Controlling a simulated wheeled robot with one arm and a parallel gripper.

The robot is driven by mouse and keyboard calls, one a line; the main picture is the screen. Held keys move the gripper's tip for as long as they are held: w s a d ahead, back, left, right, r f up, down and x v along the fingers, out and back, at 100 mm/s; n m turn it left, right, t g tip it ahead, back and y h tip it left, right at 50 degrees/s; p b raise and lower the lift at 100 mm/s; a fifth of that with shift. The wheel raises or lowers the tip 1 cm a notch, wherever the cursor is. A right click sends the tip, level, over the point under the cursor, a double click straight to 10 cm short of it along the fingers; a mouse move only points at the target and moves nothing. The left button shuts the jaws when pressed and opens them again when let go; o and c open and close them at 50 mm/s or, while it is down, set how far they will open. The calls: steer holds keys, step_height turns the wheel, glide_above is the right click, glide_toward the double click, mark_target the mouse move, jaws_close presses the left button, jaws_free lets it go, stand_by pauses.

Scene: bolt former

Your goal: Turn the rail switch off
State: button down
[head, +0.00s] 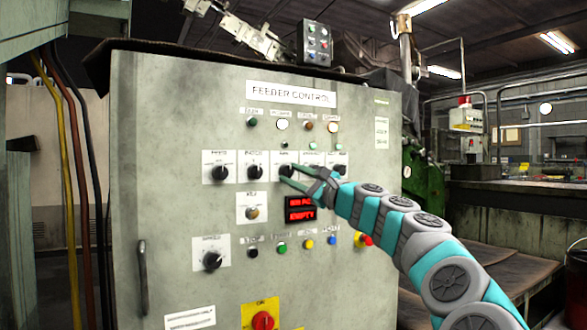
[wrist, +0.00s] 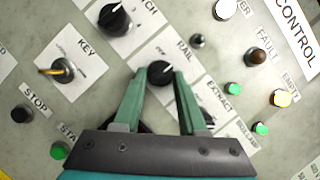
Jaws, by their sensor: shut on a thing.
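The rail switch (wrist: 159,73) is a round black knob on a white plate with the label RAIL, in the middle of the wrist view. In the head view the rail switch (head: 286,170) sits in the middle of the row of black selector knobs on the grey panel. My gripper (head: 287,175) reaches it from the right. In the wrist view the green fingers of my gripper (wrist: 160,77) stand one on each side of the knob, shut on it. The fingers partly hide the knob's sides, and its exact pointer direction is hard to tell.
The pitch knob (wrist: 114,18) is close to the left, and the extract knob (wrist: 208,117) is close to the right, partly behind a finger. A key switch (wrist: 62,70) and several push buttons surround them. A red display (head: 300,209) lies just below my gripper.

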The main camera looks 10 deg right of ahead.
steer(key=n+g+p, duration=0.1)
steer(key=n, duration=0.1)
steer(key=n+g+p, duration=0.1)
steer(key=n, duration=0.2)
steer(key=n+g+p, duration=0.1)
steer(key=n, duration=0.1)
steer(key=shift+d+r+n, duration=0.15)
steer(key=shift+r+n, duration=0.25)
steer(key=shift+n+g, duration=0.5)
steer(key=shift+n, duration=0.6)
steer(key=shift+f, duration=0.1)
steer(key=shift+c, duration=2.3)
jaws_free()
steer(key=v, duration=0.7)
steer(key=shift+s+d, duration=0.15)
steer(key=shift+s, duration=0.15)
